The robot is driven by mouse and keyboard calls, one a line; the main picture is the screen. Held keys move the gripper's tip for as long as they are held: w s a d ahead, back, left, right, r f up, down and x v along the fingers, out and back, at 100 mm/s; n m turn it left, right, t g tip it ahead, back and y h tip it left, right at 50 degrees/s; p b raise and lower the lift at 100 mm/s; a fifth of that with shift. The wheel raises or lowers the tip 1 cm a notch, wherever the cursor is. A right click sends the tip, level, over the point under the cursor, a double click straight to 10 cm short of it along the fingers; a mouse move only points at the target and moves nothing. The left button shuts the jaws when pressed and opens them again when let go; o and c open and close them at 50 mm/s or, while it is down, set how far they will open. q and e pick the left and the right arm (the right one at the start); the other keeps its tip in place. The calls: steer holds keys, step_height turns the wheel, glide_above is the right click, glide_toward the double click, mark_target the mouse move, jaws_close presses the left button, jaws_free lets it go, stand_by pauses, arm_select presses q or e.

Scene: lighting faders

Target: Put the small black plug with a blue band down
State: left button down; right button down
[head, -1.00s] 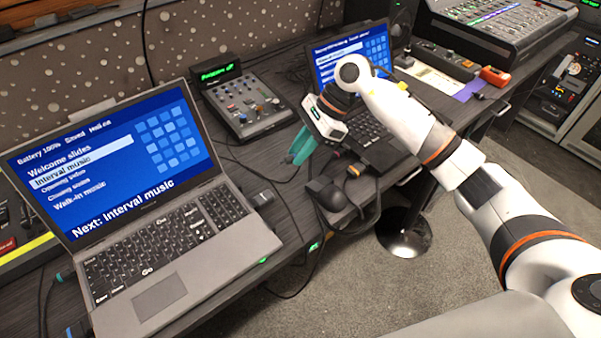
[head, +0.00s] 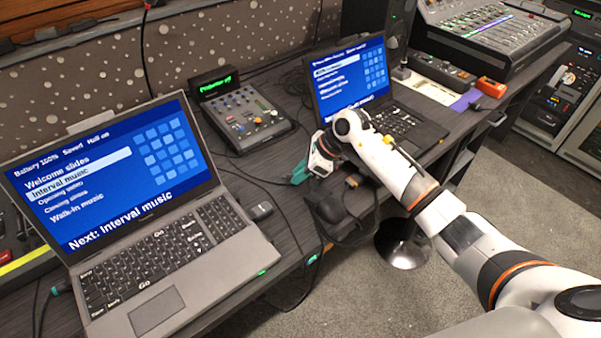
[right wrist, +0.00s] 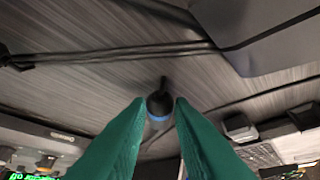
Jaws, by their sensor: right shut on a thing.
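The small black plug with a blue band (right wrist: 159,104) shows in the right wrist view, between the tips of my two green fingers. My right gripper (right wrist: 158,118) is shut on it. Its dark narrow end points toward the grey wood-grain desk top (right wrist: 100,75); I cannot tell whether it touches. In the head view my right gripper (head: 299,176) is low over the desk, between the two laptops, and the plug is too small to make out there. My left gripper is not in view.
The near laptop (head: 150,230) stands at left, the far laptop (head: 395,115) behind my right gripper. A small mixer (head: 245,115) stands at the back. A dark object (head: 327,205) and cables lie near the desk's front edge. Black cables (right wrist: 120,55) cross the desk beside the plug.

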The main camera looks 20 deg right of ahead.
steer(key=shift+f, duration=0.3)
steer(key=shift+f+b, duration=0.2)
steer(key=shift+b, duration=0.1)
steer(key=c, duration=1.3)
jaws_free()
steer(key=shift+r+p, duration=0.35)
steer(key=shift+p, duration=0.05)
steer(key=v, duration=1.2)
steer(key=shift+b, duration=0.4)
steer(key=shift+f, duration=0.1)
